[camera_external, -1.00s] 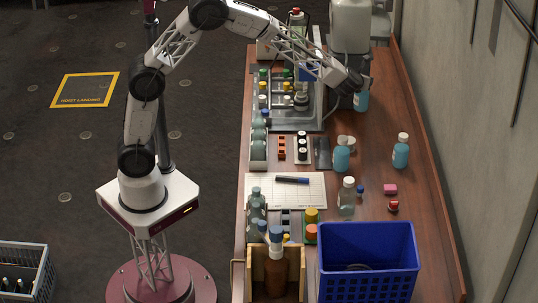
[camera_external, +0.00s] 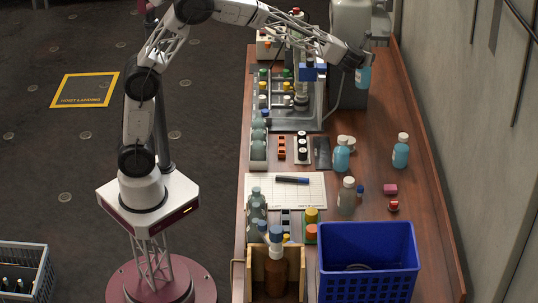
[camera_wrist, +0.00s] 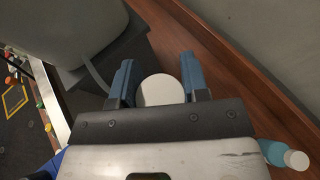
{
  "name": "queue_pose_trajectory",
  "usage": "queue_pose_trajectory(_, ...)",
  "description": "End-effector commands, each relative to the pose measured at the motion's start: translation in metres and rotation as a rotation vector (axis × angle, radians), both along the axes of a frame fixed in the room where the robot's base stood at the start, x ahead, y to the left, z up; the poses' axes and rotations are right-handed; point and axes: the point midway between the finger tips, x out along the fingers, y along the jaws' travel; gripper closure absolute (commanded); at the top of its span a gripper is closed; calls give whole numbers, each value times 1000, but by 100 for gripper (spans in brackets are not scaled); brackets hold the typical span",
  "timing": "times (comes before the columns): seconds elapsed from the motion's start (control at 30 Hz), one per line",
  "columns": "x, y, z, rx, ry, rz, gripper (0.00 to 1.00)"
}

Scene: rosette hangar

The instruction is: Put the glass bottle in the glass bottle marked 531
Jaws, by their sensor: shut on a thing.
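My gripper (camera_external: 360,62) is at the far end of the bench, shut on a glass bottle of blue liquid (camera_external: 363,78). The bottle hangs below the fingers, apparently clear of the bench. In the wrist view its round white cap (camera_wrist: 160,91) sits between my gripper's two blue fingers (camera_wrist: 158,82), hiding the body beneath. Two similar blue bottles with white caps stand upright, one mid-bench (camera_external: 341,157) and one farther right (camera_external: 401,153). A clearer bottle with a white cap (camera_external: 346,198) stands nearer. I cannot read the number 531 on anything.
A large grey container (camera_external: 349,40) stands just left of the held bottle. A metal rack (camera_external: 312,122) holds several small capped vials. A blue crate (camera_external: 367,235) and a wooden box with a brown bottle (camera_external: 275,272) stand at the near end. Bare bench lies along the right.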

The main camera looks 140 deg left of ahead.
Motion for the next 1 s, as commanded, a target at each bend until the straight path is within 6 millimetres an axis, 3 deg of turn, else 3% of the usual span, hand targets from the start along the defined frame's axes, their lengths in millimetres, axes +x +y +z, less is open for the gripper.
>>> queue_pose_trajectory(0.03, 0, 0, 14, 3, -3, 0, 100)
queue_pose_trajectory(0.17, 0, 0, 41, 1, -2, 0, 100)
queue_pose_trajectory(0.47, 38, -52, 44, 0, 0, -65, 100)
queue_pose_trajectory(1.0, 112, -194, 50, -1, 0, -232, 100)
